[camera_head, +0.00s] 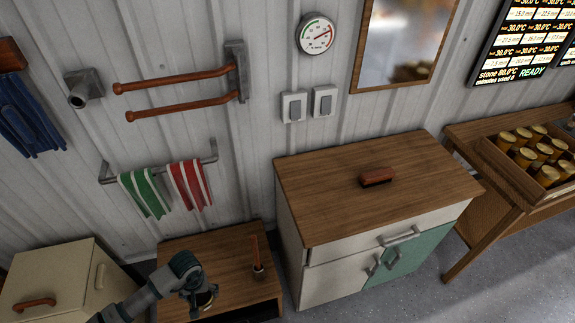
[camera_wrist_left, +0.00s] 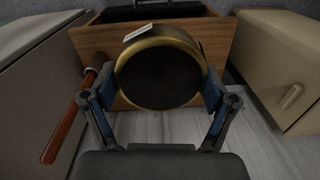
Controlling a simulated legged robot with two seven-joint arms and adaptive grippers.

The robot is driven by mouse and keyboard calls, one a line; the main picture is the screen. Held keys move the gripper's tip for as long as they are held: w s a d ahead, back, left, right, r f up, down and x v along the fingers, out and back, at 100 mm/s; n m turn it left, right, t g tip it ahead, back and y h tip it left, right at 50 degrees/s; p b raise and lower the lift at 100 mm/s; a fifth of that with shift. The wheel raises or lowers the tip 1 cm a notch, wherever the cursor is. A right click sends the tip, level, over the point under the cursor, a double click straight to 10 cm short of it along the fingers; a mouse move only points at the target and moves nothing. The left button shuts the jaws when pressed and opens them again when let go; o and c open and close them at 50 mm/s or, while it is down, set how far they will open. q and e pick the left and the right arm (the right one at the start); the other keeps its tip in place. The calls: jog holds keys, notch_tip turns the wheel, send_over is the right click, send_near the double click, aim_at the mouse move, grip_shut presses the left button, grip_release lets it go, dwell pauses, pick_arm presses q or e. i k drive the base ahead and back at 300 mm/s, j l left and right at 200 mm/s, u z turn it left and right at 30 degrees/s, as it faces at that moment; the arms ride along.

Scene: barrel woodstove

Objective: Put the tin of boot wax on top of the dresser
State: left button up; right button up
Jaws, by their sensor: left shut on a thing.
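The tin of boot wax is a round, dark tin with a gold rim and a small white label. It fills the middle of the left wrist view (camera_wrist_left: 158,78). My left gripper (camera_head: 203,297) is shut on it, one finger on each side in the left wrist view. In the head view the gripper is low, over or in front of the small wooden table, and the tin is mostly hidden. The dresser (camera_head: 325,210) has a wooden top and white and green fronts, and stands to the right of the gripper. My right gripper is not in view.
A brown brush (camera_head: 377,178) lies on the dresser top, with bare wood around it. A wooden-handled tool (camera_head: 257,262) stands on the low wooden table (camera_head: 225,245), between gripper and dresser. A cream chest (camera_head: 70,275) is on the left. A crate of jars (camera_head: 515,172) is right.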

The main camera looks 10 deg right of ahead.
aim_at(411, 181)
jog(key=l+z, duration=0.15)
jog(key=l, duration=1.05)
jog(key=l+z, duration=0.15)
jog(key=l, duration=1.05)
